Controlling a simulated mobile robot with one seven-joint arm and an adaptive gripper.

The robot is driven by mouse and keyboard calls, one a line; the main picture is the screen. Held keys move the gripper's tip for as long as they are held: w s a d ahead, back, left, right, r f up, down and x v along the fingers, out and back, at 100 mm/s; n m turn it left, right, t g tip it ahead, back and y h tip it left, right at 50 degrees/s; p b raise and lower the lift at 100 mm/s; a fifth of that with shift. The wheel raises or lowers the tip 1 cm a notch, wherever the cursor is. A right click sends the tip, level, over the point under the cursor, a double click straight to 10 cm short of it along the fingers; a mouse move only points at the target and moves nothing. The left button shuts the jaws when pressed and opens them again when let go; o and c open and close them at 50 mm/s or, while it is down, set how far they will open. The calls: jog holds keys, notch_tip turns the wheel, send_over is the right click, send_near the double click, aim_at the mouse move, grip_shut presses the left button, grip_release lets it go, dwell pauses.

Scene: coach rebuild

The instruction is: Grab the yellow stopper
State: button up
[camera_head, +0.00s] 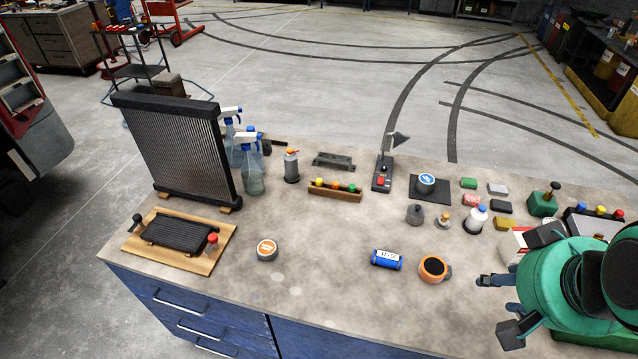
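A small yellow ball-shaped stopper (319,182) sits at the left end of a low wooden rack (335,194) in the middle of the bench. An orange stopper (335,186) and a green stopper (352,188) sit in the same rack to its right. Another yellow knob (601,210) stands on a dark and light box at the right edge, partly behind my arm. My gripper (505,291) is at the lower right, well apart from the rack. Its dark fingers appear spread, with nothing seen between them. My arm hides part of the bench there.
Bench in front of the rack is clear.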

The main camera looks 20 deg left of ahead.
jog(key=w+a+r+p, duration=0.1)
jog(key=w+a+r, duration=0.15)
jog(key=w, duration=0.25)
jog(key=w+a+r+g+p, duration=0.1)
jog(key=w+r, duration=0.2)
jog(key=w, duration=0.3)
jog(key=w+a+r+p, duration=0.1)
jog(key=w+a+r, duration=0.1)
jog(key=w, duration=0.3)
jog(key=w+a+m+g+p, duration=0.1)
jog(key=w+a+p, duration=0.1)
jog(key=w+a, duration=0.45)
jog(key=w+a+g+p, duration=0.1)
jog(key=w+a, duration=0.3)
jog(key=w, duration=0.6)
jog(key=w+a+f+g+p, duration=0.1)
jog(key=w+a+f+p, duration=0.2)
jog(key=w+a+f, duration=0.8)
jog(key=w+a+f+p, duration=0.1)
jog(key=w+a+f, duration=0.3)
jog(key=a+f, duration=0.4)
jog(key=w+a+f+m+g+p, duration=0.1)
jog(key=w+a+f+p, duration=0.1)
jog(key=a+f, duration=0.6)
jog(key=shift+w+a+m+g, duration=0.3)
jog(key=shift+w+a, duration=0.5)
jog(key=shift+w, duration=0.05)
